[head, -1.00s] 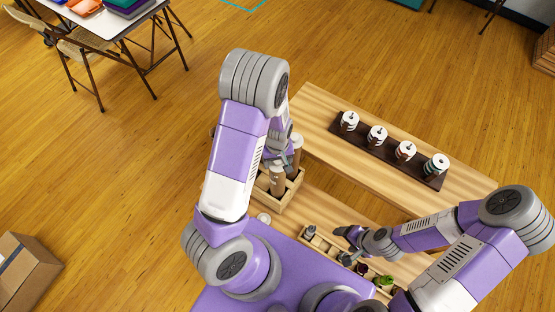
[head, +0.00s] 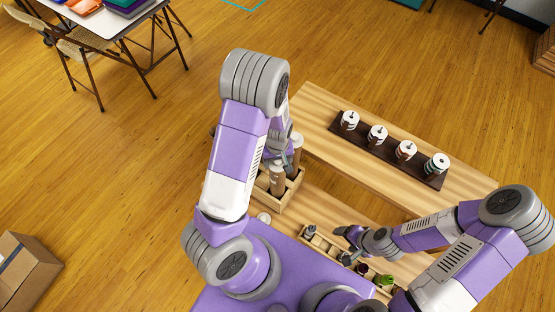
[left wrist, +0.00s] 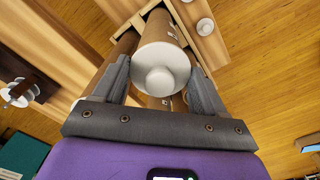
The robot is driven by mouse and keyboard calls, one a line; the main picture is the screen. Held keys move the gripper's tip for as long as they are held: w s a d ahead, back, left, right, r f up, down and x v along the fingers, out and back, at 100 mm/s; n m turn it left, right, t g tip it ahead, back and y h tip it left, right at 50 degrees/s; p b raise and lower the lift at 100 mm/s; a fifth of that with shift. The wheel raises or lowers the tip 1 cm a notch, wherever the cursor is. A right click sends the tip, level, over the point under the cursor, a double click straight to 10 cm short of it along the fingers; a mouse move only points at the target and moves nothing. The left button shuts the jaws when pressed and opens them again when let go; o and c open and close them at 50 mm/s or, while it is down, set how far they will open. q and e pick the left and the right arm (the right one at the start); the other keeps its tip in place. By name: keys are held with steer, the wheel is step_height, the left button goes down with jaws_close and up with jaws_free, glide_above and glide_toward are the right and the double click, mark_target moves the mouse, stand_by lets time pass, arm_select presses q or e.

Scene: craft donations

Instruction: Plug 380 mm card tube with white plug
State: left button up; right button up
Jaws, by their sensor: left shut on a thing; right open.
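In the left wrist view a white plug (left wrist: 160,72) with a round knob sits between my left gripper's two fingers (left wrist: 162,85), which are shut on it. A brown card tube (left wrist: 163,28) with a small label runs away directly behind the plug. I cannot tell how deeply the plug sits in its end. In the head view my left gripper (head: 291,148) is over the wooden crate, partly hidden by my arm. Brown tubes (head: 277,182) stand in that crate. My right gripper (head: 343,231) is open and empty above the small compartment tray.
The wooden crate (head: 292,197) stands on the front table. A white round piece (head: 263,218) lies on the table beside it. The compartment tray (head: 325,247) holds small coloured pieces. A dark board (head: 390,153) with several white-topped cylinders lies on the back table, which is otherwise clear.

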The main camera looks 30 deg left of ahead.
arm_select(q)
steer(key=shift+f+b, duration=0.3)
steer(key=shift+f, duration=0.1)
steer(key=o, duration=0.7)
steer(key=shift+o, duration=0.2)
steer(key=shift+r, duration=0.1)
step_height(320, 180, up, 11)
steer(key=p, duration=0.9)
steer(key=shift+p, duration=0.35)
